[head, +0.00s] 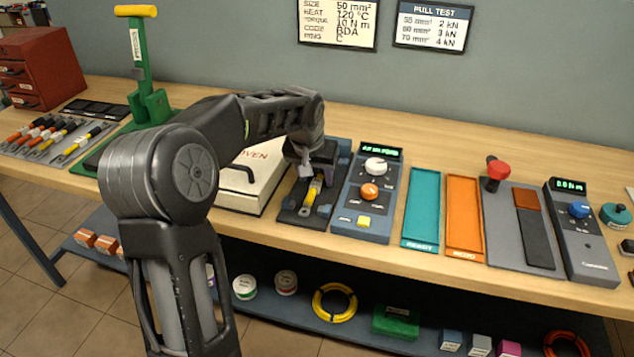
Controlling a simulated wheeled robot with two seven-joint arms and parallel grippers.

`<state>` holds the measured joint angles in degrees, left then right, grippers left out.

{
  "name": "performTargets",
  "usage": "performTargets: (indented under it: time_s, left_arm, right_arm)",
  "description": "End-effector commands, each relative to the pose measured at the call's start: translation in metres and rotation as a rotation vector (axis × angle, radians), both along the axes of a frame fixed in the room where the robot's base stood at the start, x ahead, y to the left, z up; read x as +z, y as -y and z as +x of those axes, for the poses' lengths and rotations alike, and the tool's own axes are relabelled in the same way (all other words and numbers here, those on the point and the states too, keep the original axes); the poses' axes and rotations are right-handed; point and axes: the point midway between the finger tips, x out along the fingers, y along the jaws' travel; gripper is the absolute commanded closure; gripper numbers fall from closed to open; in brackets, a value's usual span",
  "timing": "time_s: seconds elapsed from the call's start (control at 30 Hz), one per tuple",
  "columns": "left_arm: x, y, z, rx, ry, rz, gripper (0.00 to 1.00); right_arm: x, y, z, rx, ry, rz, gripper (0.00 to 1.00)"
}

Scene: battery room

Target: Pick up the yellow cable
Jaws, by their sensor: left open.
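A short cable with a yellow sleeve (313,190) lies in the dark fixture (290,215) on the bench, left of the grey control box. My left gripper (306,170) is open and points down just above and behind the yellow cable. The gripper and wrist hide the back part of the fixture, and I cannot tell whether the fingers touch the cable. A yellow coil (322,312) lies on the lower shelf. My right gripper is out of view.
A white oven (250,180) stands close left of the fixture. A control box (362,225) with knobs stands close right. Teal (422,205) and orange (463,215) trays lie farther right. Several short cables (50,138) lie at far left, by a green press (148,105).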

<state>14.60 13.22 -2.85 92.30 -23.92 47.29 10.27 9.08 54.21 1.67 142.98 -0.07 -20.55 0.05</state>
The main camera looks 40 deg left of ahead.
Motion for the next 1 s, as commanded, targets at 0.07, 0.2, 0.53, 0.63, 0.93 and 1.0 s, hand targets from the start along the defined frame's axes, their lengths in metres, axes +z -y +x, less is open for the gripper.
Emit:
performTargets:
  time_s: [0.07,0.2,0.53,0.63,0.93,1.0]
  left_arm:
    - [-0.0065,-0.0013,0.0024,0.001,0.000,0.000,0.53]
    - [-0.0088,-0.0015,0.0033,0.000,0.001,0.000,0.53]
    - [-0.0084,-0.0013,0.0032,0.000,0.001,0.000,0.53]
    - [-0.0083,-0.0014,0.0032,0.000,0.001,0.000,0.53]
    - [-0.0082,-0.0013,0.0032,0.000,0.001,0.000,0.72]
    - [-0.0082,-0.0013,0.0032,0.000,0.001,0.000,0.78]
  right_arm:
    - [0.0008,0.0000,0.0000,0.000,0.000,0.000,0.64]
    - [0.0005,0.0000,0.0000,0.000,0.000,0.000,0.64]
    - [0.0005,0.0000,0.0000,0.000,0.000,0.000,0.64]
    - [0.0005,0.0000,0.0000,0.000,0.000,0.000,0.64]
    - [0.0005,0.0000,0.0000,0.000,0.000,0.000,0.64]
    - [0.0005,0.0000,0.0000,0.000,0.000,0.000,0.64]
